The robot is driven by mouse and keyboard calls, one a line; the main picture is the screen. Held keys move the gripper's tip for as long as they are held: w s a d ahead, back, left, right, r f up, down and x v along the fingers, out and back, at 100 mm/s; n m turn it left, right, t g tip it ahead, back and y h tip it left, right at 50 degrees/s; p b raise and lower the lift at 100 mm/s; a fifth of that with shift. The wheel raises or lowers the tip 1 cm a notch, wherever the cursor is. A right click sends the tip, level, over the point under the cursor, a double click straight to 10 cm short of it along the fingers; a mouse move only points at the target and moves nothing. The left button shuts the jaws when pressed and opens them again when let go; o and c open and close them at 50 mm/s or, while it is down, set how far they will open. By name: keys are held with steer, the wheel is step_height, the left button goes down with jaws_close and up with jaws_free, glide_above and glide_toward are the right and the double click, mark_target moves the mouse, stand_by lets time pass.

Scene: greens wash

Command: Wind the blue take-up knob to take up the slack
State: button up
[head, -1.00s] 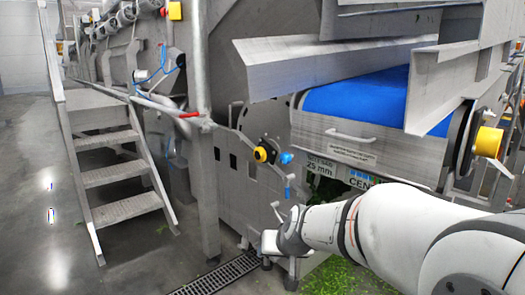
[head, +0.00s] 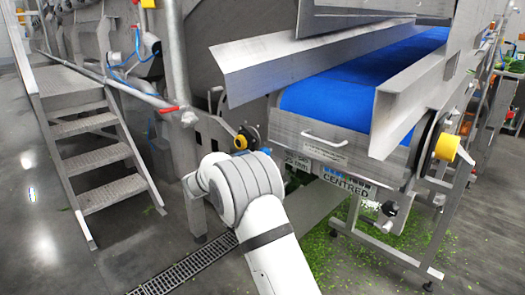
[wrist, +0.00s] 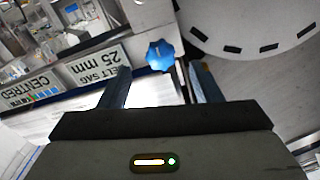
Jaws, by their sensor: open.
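The blue take-up knob (wrist: 160,55) is a lobed knob, seen in the wrist view just beyond my fingertips. My gripper (wrist: 162,78) is open, with one finger on each side of the line to the knob. The knob lies between the fingers in the picture; whether it is within their reach is hard to tell. No contact shows. In the head view only a bit of blue shows at the knob (head: 266,151) above my arm, and my fingers are hidden behind the arm.
A plate reading "BELT SAG 25 mm" (wrist: 98,66) and a "CENTRED" sign (wrist: 30,90) are beside the knob. The blue belt (head: 350,85) lies above. Metal steps (head: 95,130) stand left; a floor drain (head: 190,265) runs below.

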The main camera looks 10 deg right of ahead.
steer(key=b+x, duration=0.1)
steer(key=x, duration=0.6)
steer(key=shift+w+d, duration=0.1)
steer(key=shift+d, duration=0.05)
steer(key=c, duration=0.9)
steer(key=shift+f, duration=0.1)
steer(key=shift+c, duration=0.4)
